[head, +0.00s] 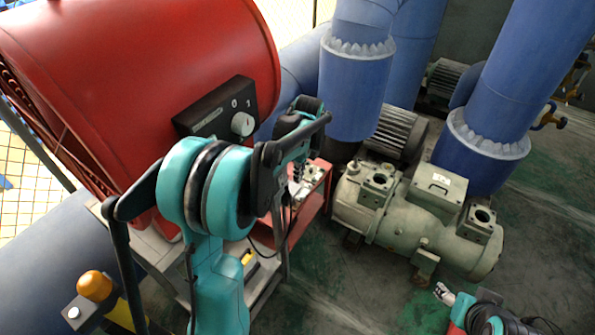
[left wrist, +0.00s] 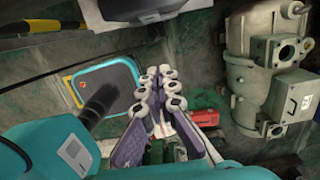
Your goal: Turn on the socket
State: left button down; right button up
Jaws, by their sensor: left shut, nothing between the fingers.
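A black switch box (head: 215,110) is mounted on the side of the red tank (head: 130,70) in the head view. It bears the marks 0 and 1 and a pale round knob (head: 243,124). My left gripper (head: 299,188) is right of and below the knob, apart from it, partly hidden by my arm. In the left wrist view my left gripper (left wrist: 160,78) points at the floor area with its fingers together and empty. The switch box is not visible there. My right gripper (head: 444,292) is low at the right; its finger opening is too small to judge.
A grey-green compressor (head: 410,212) stands at right, with large blue pipes (head: 355,90) behind it. A red stand (head: 315,195) is beside my left gripper. A blue-rimmed pad (left wrist: 118,68) shows in the left wrist view. Floor right of the compressor is clear.

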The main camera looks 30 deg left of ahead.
aim_at(281, 180)
pick_arm(q)
jog(key=a+f, duration=0.1)
jog(key=f, duration=0.1)
jog(key=a+f+b, duration=0.1)
jog(key=f, duration=0.1)
jog(key=a+f, duration=0.2)
jog(key=shift+w+b, duration=0.1)
jog(key=shift+b, duration=0.2)
jog(key=shift+a, duration=0.3)
jog(key=shift+a+f+y, duration=0.15)
jog(key=shift+y, duration=0.25)
jog(key=shift+a+r, duration=0.1)
jog(key=shift+r, duration=0.1)
